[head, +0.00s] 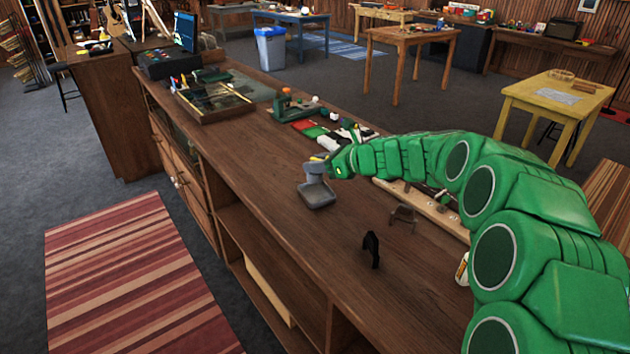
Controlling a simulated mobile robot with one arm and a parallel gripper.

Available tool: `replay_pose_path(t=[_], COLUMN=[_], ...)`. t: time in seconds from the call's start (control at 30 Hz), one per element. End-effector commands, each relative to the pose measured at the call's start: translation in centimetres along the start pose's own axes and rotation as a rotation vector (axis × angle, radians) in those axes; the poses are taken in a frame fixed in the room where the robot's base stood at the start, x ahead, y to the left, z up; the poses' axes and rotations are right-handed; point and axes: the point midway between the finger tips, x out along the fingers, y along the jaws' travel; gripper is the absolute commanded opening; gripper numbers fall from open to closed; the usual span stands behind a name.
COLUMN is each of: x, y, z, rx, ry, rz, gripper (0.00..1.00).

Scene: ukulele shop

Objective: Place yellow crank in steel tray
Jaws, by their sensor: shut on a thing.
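The steel tray (318,200) is a small grey square dish on the wooden counter, near its left edge. My gripper (315,178) is at the end of my green arm, directly over the back part of the tray, pointing down. A small patch of yellow, the yellow crank (319,158), shows at the gripper, which is shut on it. Most of the crank is hidden or too small to make out. I cannot tell whether it touches the tray.
A black arch-shaped piece (371,249) and a brown stand (403,217) are on the counter to the right of the tray. A green tool (296,107) and small items lie behind. The counter's front stretch is clear.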

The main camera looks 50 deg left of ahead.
Motion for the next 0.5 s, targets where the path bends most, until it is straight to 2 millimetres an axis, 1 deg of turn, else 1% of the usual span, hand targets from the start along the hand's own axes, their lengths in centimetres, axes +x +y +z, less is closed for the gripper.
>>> replay_pose_path(t=[0.13, 0.5], x=[1.4, 4.0], y=[-1.0, -3.0], z=[-1.3, -3.5], rx=[0.001, 0.001], ry=[0.002, 0.002], rz=[0.0, -0.002], gripper=[0.04, 0.04])
